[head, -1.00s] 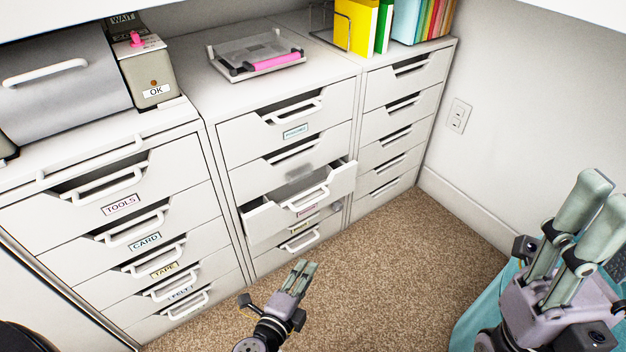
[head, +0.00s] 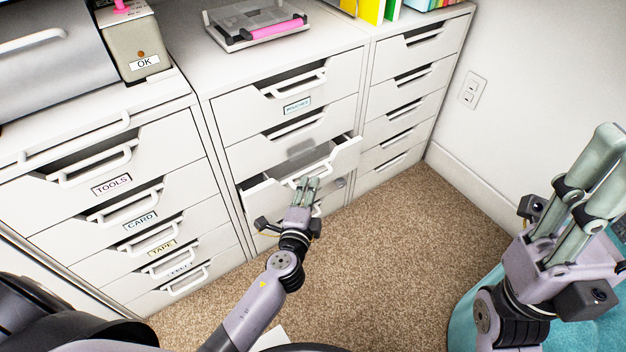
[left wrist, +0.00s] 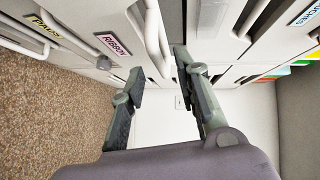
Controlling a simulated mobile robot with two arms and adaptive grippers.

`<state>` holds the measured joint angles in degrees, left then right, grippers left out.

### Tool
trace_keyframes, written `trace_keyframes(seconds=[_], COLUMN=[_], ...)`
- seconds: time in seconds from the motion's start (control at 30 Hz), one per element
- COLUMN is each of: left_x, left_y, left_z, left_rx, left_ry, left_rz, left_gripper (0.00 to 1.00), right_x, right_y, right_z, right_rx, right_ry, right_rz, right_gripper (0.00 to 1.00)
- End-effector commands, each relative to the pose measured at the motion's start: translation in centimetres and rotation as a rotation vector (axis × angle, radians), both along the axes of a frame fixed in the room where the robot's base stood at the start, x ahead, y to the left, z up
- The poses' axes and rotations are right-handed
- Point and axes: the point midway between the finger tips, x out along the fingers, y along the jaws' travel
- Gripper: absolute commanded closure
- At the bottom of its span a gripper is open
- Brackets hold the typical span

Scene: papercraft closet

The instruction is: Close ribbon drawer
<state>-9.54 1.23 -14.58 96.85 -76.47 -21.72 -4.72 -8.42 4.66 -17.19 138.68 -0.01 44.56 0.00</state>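The ribbon drawer (head: 345,157) is a white drawer in the middle column, pulled out from the cabinet face. Its front carries a pink "RIBBON" label (left wrist: 115,45), readable in the left wrist view. My left gripper (head: 306,183) is right in front of this drawer in the head view and hides part of its front and handle. In the left wrist view my left gripper (left wrist: 158,62) has its fingers apart, with the white handle (left wrist: 155,35) just beyond and between the tips. Contact cannot be made out. My right gripper (head: 612,155) is raised at the right, empty, with a gap between its fingers.
Drawers labelled tools (head: 112,185), card (head: 140,221) and tape stand at the left. A tray with a pink bar (head: 270,30) sits on the cabinet top. Carpet (head: 400,250) in front is clear. A white wall (head: 510,110) with an outlet bounds the right.

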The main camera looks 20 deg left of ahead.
Motion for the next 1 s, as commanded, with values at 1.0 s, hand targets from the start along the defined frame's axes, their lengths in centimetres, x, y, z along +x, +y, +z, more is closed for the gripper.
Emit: trace_keyframes(seconds=[1.0], left_x=[4.2], left_y=[0.5], left_z=[-0.7], left_rx=[0.000], left_ry=[0.003], left_rz=[-0.002], left_gripper=[0.94], right_x=[-0.1], right_y=[0.0], right_z=[0.7], right_rx=[0.001], right_ry=[-0.034], right_rz=[-0.002], right_gripper=[0.60])
